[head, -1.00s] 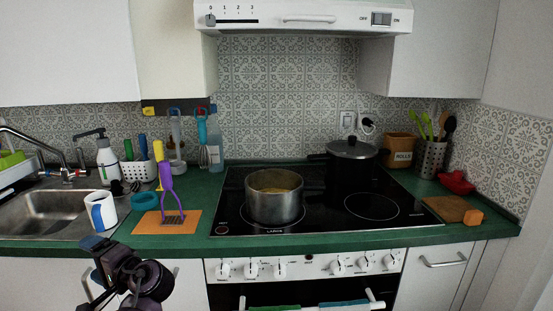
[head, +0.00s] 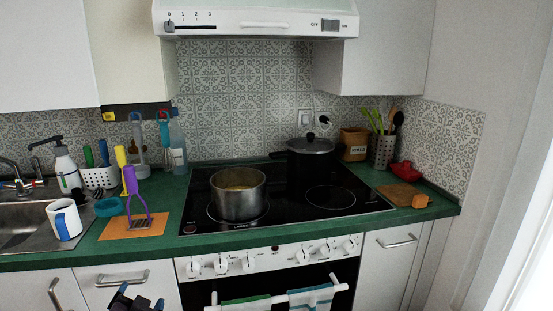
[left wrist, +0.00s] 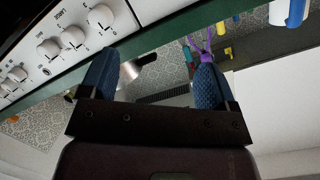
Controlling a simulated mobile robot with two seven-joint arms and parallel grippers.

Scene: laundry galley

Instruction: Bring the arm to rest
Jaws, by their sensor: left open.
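My left gripper (head: 130,302) is low at the bottom edge of the head view, in front of the white cabinet doors and below the counter. In the left wrist view its two blue fingers (left wrist: 153,85) are apart with nothing between them. The counter edge and the stove knobs show beyond the fingers there. My right gripper is in neither view.
The green counter (head: 110,256) holds a pot (head: 238,194) on the hob, a lidded pot (head: 311,165), a purple masher (head: 135,200) on an orange mat (head: 115,228), and a blue-white mug (head: 64,220). Towels (head: 245,305) hang on the oven handle. The floor is out of view.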

